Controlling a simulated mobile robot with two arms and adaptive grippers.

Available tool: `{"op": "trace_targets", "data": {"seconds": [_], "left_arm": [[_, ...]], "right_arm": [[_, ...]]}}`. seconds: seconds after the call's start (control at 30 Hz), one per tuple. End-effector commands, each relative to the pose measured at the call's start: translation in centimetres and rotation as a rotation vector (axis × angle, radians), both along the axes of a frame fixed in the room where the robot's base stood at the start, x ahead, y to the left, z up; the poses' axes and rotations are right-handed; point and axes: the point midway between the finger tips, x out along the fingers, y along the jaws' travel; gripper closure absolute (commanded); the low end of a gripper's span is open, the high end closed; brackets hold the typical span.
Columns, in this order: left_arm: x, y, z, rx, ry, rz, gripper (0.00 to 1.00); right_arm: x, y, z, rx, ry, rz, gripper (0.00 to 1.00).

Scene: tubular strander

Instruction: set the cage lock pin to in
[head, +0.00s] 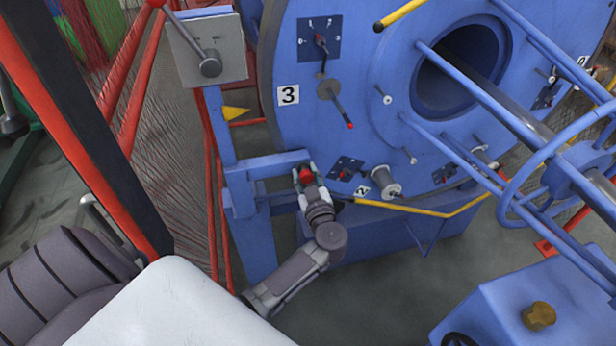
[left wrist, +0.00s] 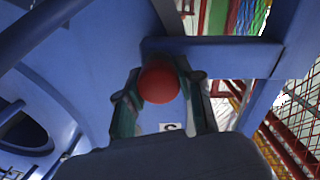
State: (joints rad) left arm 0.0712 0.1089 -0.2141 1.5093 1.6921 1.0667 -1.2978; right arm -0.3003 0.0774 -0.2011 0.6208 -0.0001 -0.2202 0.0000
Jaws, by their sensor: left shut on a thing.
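The cage lock pin shows as a red round knob (head: 306,175) at the end of a blue bracket (head: 268,165), low at the left edge of the big blue cage disc (head: 350,90). My left gripper (head: 305,174) reaches up to it from below and is shut on the knob. In the left wrist view the red knob (left wrist: 159,83) sits between the two fingers (left wrist: 160,95), with the blue bracket (left wrist: 215,56) just beyond it. The pin's shaft is hidden, so I cannot tell how deep it sits. My right gripper is not in view.
Red fence posts and mesh (head: 165,150) stand left of the bracket. A yellow bar (head: 425,212) runs low across the disc's front. Blue tubes (head: 500,110) project from the disc at right. A blue box with a brass knob (head: 538,316) is at lower right.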

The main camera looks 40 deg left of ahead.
Motion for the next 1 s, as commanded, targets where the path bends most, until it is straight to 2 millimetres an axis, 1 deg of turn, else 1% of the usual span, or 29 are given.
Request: {"op": "trace_targets", "data": {"seconds": [0.03,0.17,0.2,0.27,0.3,0.33,0.53,0.6,0.73,0.87,1.0], "left_arm": [[0.1,0.1,0.4,0.005,-0.009,0.003,1.00],[0.1,0.1,0.4,0.005,-0.009,0.003,1.00],[0.1,0.1,0.4,0.005,-0.009,0.003,0.57],[0.0,0.1,0.4,0.005,-0.008,0.002,0.47],[0.0,0.1,0.3,0.005,-0.008,0.002,0.40],[0.0,0.0,0.3,0.005,-0.007,0.002,0.37],[0.0,0.0,0.3,0.004,-0.006,0.002,0.37],[0.0,0.0,0.2,0.004,-0.006,0.002,0.37],[-0.5,-0.6,0.1,0.002,-0.005,0.001,0.37],[-1.9,-2.2,0.1,-0.001,-0.004,0.001,0.37],[-3.9,-4.5,0.1,-0.001,-0.004,0.001,0.37]], "right_arm": [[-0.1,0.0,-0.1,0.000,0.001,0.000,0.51],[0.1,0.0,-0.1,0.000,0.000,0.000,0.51],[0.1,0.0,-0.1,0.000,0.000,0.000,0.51],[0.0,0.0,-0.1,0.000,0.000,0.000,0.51],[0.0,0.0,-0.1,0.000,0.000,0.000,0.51],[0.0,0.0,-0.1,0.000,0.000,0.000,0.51],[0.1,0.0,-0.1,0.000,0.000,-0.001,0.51],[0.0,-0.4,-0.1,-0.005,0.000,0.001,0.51],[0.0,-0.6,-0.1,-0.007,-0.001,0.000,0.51],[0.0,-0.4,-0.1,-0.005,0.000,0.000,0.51],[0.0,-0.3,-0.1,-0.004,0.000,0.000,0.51]]}}
